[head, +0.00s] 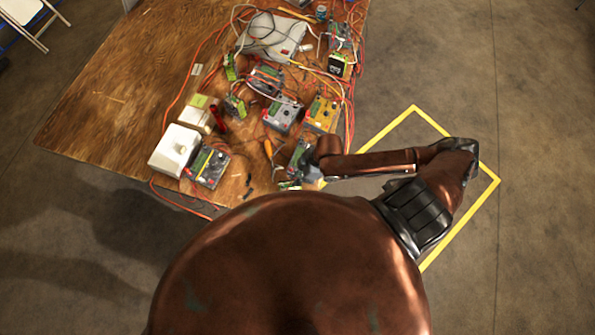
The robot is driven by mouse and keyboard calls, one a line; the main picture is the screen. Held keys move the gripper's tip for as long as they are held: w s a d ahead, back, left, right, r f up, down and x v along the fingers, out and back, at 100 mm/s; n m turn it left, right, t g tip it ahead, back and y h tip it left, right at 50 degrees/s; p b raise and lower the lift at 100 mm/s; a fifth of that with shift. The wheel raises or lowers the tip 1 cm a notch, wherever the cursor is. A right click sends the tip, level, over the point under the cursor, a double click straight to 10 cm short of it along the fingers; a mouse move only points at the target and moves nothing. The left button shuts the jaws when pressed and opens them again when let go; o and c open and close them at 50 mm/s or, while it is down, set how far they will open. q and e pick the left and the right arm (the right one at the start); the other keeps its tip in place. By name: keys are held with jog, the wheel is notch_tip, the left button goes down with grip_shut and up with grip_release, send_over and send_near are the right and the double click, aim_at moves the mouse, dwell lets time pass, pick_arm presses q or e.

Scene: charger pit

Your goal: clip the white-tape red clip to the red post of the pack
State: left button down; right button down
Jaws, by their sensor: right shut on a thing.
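My right gripper (309,174) is over the near right edge of the wooden table, beside a grey charger-like box (299,152). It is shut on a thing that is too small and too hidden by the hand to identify. I cannot make out a red clip with white tape. A dark box with a bright green-yellow top (338,66) stands at the far right of the table; I cannot tell if it is the pack. No red post can be picked out. A dark red upright object (217,114) stands left of the middle. My left gripper is not in view.
The wooden table (115,95) is bare on its left side. Its right side is crowded with a yellow charger (322,112), a grey charger (282,113), a white box (174,150), a dark charger (207,167) and many loose cables. Yellow tape (385,128) marks the floor.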

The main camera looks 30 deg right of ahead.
jog(key=shift+p, duration=0.5)
jog(key=shift+f+p, duration=0.15)
jog(key=shift+p, duration=0.55)
dwell(1.4)
jog(key=c, duration=1.8)
grip_release()
jog(key=shift+c, duration=0.2)
jog(key=shift+o, duration=0.9)
notch_tip(320, 180, up, 5)
jog(key=p, duration=0.5)
jog(key=shift+r+p, duration=1.05)
jog(key=shift+r, duration=0.2)
